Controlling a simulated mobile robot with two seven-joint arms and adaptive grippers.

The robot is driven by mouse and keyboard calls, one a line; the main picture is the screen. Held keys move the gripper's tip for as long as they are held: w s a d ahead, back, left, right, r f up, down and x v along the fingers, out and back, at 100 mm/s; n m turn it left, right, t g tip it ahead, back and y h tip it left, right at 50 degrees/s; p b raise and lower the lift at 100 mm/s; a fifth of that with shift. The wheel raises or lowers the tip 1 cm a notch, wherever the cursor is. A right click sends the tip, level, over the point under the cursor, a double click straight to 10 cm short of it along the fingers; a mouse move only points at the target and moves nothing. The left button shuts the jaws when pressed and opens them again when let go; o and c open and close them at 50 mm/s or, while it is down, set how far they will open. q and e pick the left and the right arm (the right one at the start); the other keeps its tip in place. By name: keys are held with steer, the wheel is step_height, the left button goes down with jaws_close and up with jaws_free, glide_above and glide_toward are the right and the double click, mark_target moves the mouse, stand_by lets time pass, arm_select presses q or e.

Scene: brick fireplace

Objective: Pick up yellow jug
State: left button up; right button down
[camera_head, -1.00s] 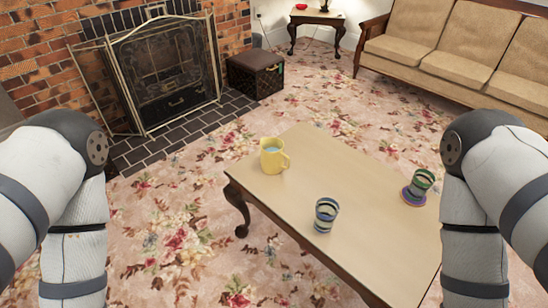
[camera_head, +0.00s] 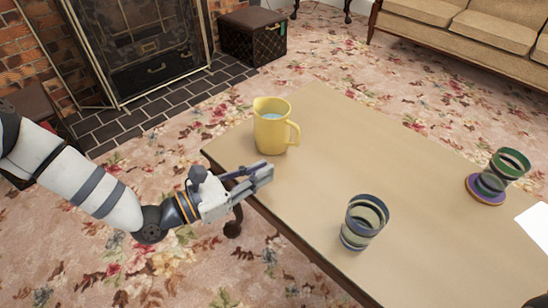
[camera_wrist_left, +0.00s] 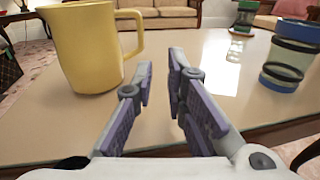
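The yellow jug (camera_head: 271,128) stands upright near the far left corner of the wooden table (camera_head: 330,135), with bluish liquid inside and its handle on the right. In the left wrist view the jug (camera_wrist_left: 85,45) stands at the upper left, ahead of the fingers and to their left. My left gripper (camera_head: 262,175) is over the table's left edge, just in front of the jug and apart from it. In the wrist view its two fingers (camera_wrist_left: 160,92) are apart with nothing between them. My right gripper is not identifiable in the head view.
A striped glass (camera_head: 363,222) stands on the table to the right of my left gripper. Clear tabletop lies between the jug and the glasses. A dark box (camera_head: 252,38) stands beyond the table.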

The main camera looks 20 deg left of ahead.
mark_target(297, 138)
arm_select(q)
steer(key=shift+w+a+r+n+t+y, duration=0.1)
steer(key=shift+w+a+n+t+y, duration=0.25)
steer(key=shift+w+a, duration=0.5)
steer(key=b+x, duration=0.3)
steer(key=x, duration=0.8)
steer(key=shift+w+d+r, duration=0.15)
steer(key=shift+w+d, duration=0.05)
steer(key=shift+w, duration=0.05)
steer(key=shift+r, duration=0.15)
jaws_close()
